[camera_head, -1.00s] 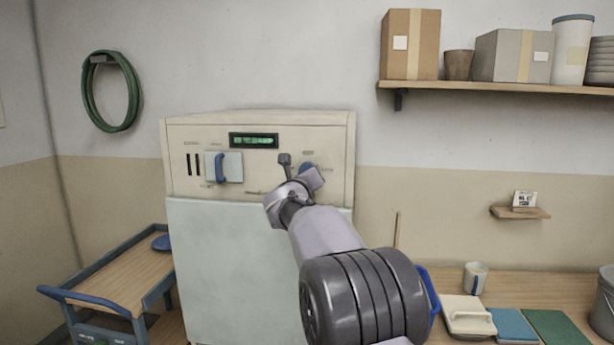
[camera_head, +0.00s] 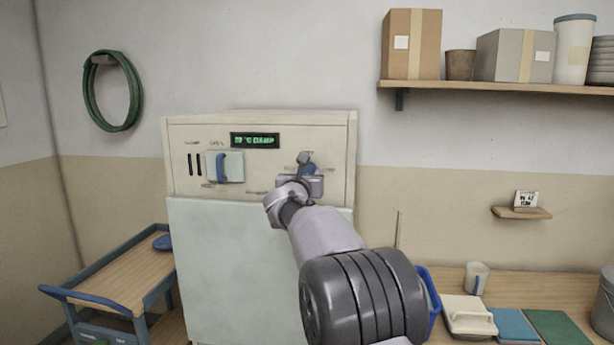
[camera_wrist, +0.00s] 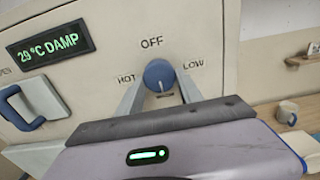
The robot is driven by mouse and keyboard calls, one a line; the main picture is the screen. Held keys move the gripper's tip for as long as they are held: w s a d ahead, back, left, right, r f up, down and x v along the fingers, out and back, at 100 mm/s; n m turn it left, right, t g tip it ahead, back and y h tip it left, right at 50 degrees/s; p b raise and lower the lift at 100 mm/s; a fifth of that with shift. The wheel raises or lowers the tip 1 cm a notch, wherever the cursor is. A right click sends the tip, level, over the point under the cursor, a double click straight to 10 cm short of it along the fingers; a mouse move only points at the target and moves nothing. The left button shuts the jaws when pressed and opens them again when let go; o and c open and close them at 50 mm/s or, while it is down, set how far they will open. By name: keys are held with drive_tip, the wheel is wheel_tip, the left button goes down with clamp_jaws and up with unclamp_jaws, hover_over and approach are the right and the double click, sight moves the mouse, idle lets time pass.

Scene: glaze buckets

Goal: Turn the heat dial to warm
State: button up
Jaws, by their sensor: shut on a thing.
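The heat dial (camera_wrist: 158,72) is a round blue knob on the cream control panel. Labels around it read OFF above, HOT at left and LOW at right; a label below is mostly hidden. A short white mark shows at the dial's lower edge. My gripper (camera_wrist: 161,88) is shut on the dial, with one grey finger on each side of it. In the head view my gripper (camera_head: 307,164) covers most of the dial.
The panel belongs to a cream cabinet (camera_head: 225,260). Its green display (camera_wrist: 50,48) reads 29 °C DAMP. A blue handle (camera_head: 222,165) sticks out left of the dial. A wooden trolley (camera_head: 125,280) stands at left, and a bench with a mug (camera_head: 475,275) at right.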

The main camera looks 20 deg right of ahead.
idle(0.3)
drive_tip(key=o, duration=1.3)
drive_tip(key=shift+o, duration=0.2)
drive_tip(key=v, duration=1.7)
drive_tip(key=shift+a, duration=0.2)
drive_tip(key=shift+s, duration=0.15)
